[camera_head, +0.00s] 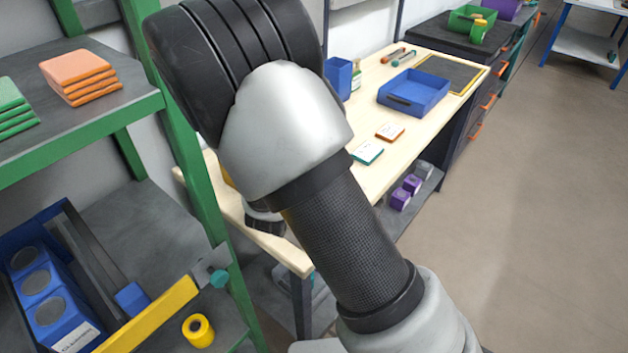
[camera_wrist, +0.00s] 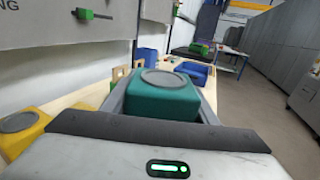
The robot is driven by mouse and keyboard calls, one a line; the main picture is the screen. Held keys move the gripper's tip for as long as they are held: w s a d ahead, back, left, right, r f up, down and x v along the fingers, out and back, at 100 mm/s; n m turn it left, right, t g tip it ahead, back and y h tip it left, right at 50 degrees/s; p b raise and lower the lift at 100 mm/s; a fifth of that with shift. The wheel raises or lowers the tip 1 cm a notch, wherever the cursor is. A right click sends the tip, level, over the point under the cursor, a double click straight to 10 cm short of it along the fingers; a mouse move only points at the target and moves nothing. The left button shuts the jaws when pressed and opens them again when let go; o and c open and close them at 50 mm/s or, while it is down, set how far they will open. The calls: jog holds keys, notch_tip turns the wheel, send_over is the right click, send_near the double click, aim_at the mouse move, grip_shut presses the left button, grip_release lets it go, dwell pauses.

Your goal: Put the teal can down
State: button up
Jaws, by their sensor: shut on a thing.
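The teal can (camera_wrist: 162,101), squarish with a round grey lid, is between the two fingers of my gripper (camera_wrist: 163,94) in the wrist view. The gripper is shut on it, one finger on each side. The can stands out over the wooden bench (camera_head: 364,184); its underside is hidden, so I cannot tell whether it touches the top. In the head view my arm hides the gripper and the can.
In the wrist view a yellow can (camera_wrist: 22,130) with a grey lid stands at the left, with another yellow thing beyond it. A green-framed shelf (camera_head: 205,190) stands close at left.

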notch_tip(320, 180, down, 9)
jog(key=shift+f+b, duration=0.15)
jog(key=shift+b, duration=0.6)
jog(key=shift+f, duration=0.1)
jog(key=o, duration=1.4)
jog(key=shift+f, duration=0.1)
jog(key=shift+s+a, duration=0.15)
jog(key=shift+s, duration=0.05)
jog(key=v, duration=1.1)
jog(key=shift+s, duration=0.35)
